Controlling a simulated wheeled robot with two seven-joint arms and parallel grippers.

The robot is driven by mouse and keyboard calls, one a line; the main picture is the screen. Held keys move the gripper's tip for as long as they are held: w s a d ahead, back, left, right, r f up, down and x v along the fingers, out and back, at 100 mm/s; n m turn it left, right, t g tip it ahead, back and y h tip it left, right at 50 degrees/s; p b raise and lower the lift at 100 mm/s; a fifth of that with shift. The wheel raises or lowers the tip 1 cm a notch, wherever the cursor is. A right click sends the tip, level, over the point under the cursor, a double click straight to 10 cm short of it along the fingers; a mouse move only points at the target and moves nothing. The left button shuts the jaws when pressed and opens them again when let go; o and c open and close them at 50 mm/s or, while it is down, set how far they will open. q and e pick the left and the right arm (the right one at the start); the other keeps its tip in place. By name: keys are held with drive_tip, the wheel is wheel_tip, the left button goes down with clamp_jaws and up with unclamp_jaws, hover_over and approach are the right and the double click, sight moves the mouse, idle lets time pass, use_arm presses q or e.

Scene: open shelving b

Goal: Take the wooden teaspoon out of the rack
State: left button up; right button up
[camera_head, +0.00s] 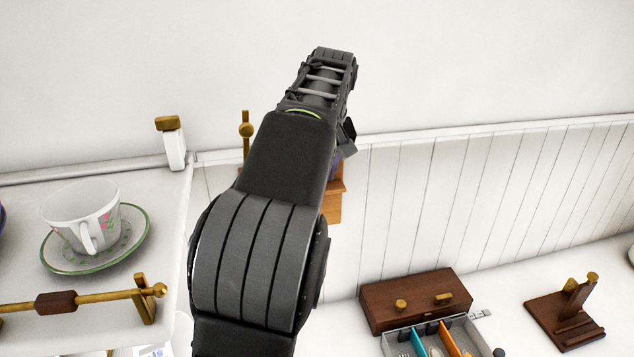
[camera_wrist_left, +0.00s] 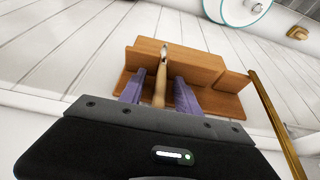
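The wooden rack (camera_wrist_left: 205,72) is fixed by the pale panelled wall in the left wrist view. A small part of the rack (camera_head: 333,205) shows behind my arm in the head view. The wooden teaspoon (camera_wrist_left: 160,88) is a slim light-brown stick in front of the rack, its far end at the rack's edge. My left gripper (camera_wrist_left: 160,76) has its two purple fingers on either side of the teaspoon, with a visible gap on both sides. In the head view my left arm hides the teaspoon and most of the gripper. My right gripper is not in view.
A cup (camera_head: 82,213) on a green-rimmed saucer (camera_head: 62,262) stands on the left shelf, behind a brass rail (camera_head: 90,297). A brown box (camera_head: 417,300), a grey divided tray (camera_head: 470,330) and a dark wooden stand (camera_head: 565,320) are lower right. A brass rod (camera_wrist_left: 276,125) runs close right of the gripper.

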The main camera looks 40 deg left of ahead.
use_arm(q)
clamp_jaws()
drive_tip(key=shift+s, duration=0.1)
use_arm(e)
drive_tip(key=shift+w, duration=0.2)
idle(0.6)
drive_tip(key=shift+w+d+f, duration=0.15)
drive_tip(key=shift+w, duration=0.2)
use_arm(q)
drive_tip(key=shift+r, duration=0.1)
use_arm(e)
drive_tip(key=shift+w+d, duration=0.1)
